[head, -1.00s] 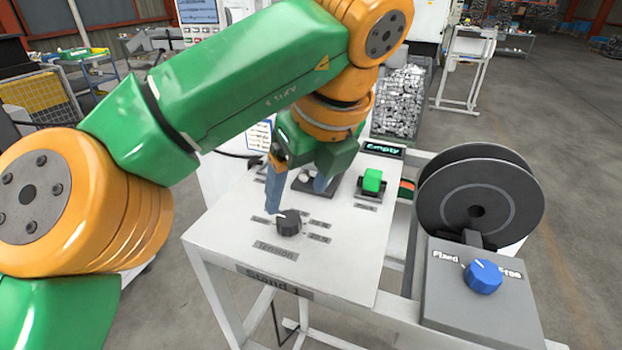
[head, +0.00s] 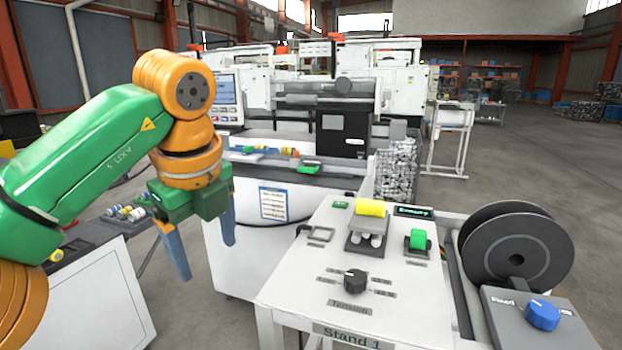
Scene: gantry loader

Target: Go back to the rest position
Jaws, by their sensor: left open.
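My left gripper (head: 206,260) hangs at the left of the head view with its two blue fingers apart and nothing between them. It is in the air to the left of the Stand 1 table (head: 300,290), apart from it. My right gripper is not in view. On the table are a black Tension knob (head: 355,281), a yellow cylinder (head: 371,208) on a small grey holder (head: 366,246), and a green button (head: 418,239).
A box with a blue knob (head: 542,314) and a large black reel (head: 516,258) stand at the right. A white side table (head: 90,290) with small parts is at the left, near my left arm. Machines (head: 345,120) stand behind. A wire bin (head: 396,170) stands behind the table.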

